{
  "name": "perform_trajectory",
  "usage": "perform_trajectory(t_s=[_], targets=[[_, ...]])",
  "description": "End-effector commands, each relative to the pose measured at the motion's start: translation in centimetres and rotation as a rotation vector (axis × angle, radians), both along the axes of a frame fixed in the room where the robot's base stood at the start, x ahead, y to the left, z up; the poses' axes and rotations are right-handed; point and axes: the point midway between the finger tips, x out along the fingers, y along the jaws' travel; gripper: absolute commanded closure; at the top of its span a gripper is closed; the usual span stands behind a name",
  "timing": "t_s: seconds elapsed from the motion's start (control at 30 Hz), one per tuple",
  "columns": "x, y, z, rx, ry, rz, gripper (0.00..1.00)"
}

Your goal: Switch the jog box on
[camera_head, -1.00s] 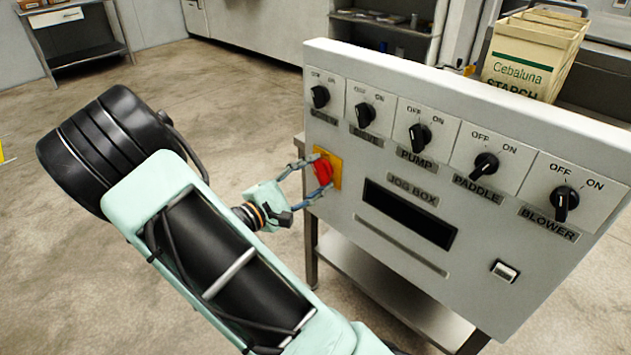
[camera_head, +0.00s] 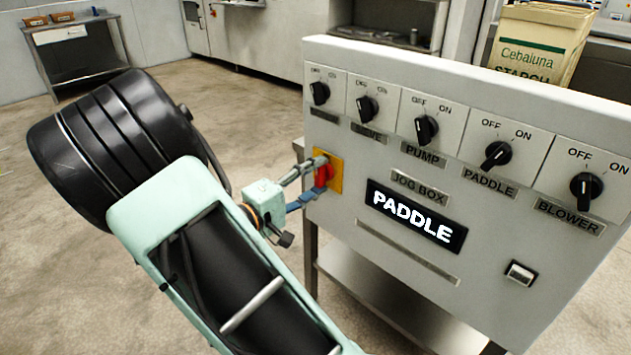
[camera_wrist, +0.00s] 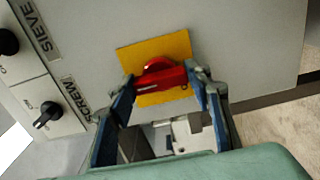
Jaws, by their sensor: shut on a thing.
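The jog box (camera_head: 450,275) is a pale grey panel with a row of black knobs along its top. At its left side a red rotary switch (camera_head: 323,175) sits on a yellow plate (camera_head: 336,165). My gripper (camera_head: 314,177) is shut on the red switch, with one finger on each side of it. The wrist view shows the red switch (camera_wrist: 161,75) between the fingertips, its bar roughly level across the yellow plate (camera_wrist: 178,47). The display (camera_head: 415,216) is lit and reads "PADDLE".
The knobs include pump (camera_head: 426,129), paddle (camera_head: 496,155) and blower (camera_head: 585,190). A small rocker switch (camera_head: 520,272) is low on the right. A starch box (camera_head: 540,45) stands behind the panel. The floor at left is open.

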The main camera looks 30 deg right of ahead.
Motion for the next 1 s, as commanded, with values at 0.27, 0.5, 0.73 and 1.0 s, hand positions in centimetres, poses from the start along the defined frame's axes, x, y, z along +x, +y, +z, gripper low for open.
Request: perform_trajectory(t_s=[0.27, 0.5, 0.73, 1.0], targets=[[0.0, 0.1, 0.0, 0.006, -0.012, 0.0, 0.78], [0.0, 0.1, 0.0, 0.006, -0.011, 0.0, 0.45], [0.0, 0.0, 0.0, 0.004, -0.009, 0.0, 0.36], [-0.3, 1.1, 0.0, 0.004, -0.009, 0.003, 0.36]])
